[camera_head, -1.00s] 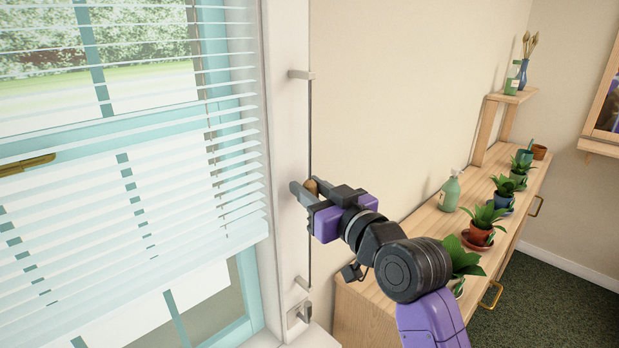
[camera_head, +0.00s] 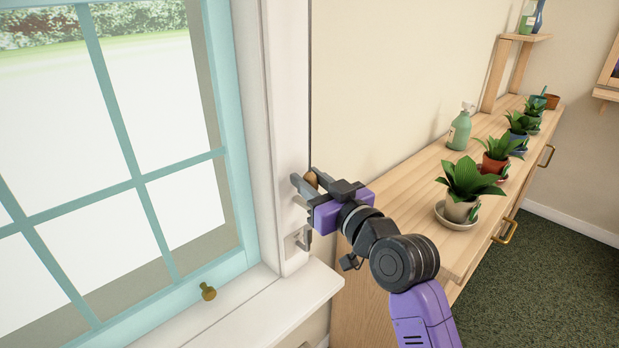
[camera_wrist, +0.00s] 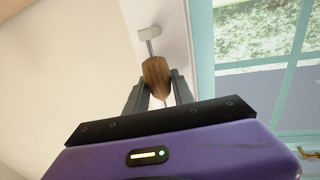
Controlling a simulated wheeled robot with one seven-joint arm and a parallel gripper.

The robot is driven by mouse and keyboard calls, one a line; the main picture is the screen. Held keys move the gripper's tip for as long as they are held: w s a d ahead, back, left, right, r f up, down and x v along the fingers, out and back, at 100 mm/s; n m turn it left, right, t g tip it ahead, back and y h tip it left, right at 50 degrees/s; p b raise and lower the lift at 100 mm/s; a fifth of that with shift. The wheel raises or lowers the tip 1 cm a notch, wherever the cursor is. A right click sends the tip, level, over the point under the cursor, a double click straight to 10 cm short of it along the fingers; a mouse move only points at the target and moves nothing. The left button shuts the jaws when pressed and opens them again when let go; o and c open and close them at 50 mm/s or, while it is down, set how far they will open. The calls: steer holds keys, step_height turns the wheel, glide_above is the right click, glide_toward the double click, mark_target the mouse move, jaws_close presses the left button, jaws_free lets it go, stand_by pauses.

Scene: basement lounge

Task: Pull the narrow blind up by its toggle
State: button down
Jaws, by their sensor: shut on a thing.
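My gripper (camera_head: 305,178) is shut on the small brown wooden toggle (camera_head: 311,180), beside the white window frame. The wrist view shows the toggle (camera_wrist: 156,74) between the two grey fingers, just below a pale bracket (camera_wrist: 149,32). A thin dark cord (camera_head: 310,85) runs up from the toggle along the frame's edge. No blind slats show across the visible part of the window (camera_head: 120,150). The blind itself is out of view. A small metal cleat (camera_head: 303,240) sits on the frame just below my gripper.
A white sill (camera_head: 275,315) juts out below the window, and a brass knob (camera_head: 208,291) is on the lower sash. A wooden cabinet (camera_head: 420,190) on the right holds potted plants (camera_head: 470,182) and a green pump bottle (camera_head: 460,130).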

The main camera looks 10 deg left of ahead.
steer(key=shift+f, duration=0.5)
steer(key=c, duration=1.1)
jaws_free()
steer(key=shift+o, duration=0.2)
steer(key=shift+r, duration=0.15)
steer(key=shift+s+d+r, duration=0.1)
steer(key=v, duration=0.7)
steer(key=shift+s+d, duration=0.15)
steer(key=shift+s, duration=0.05)
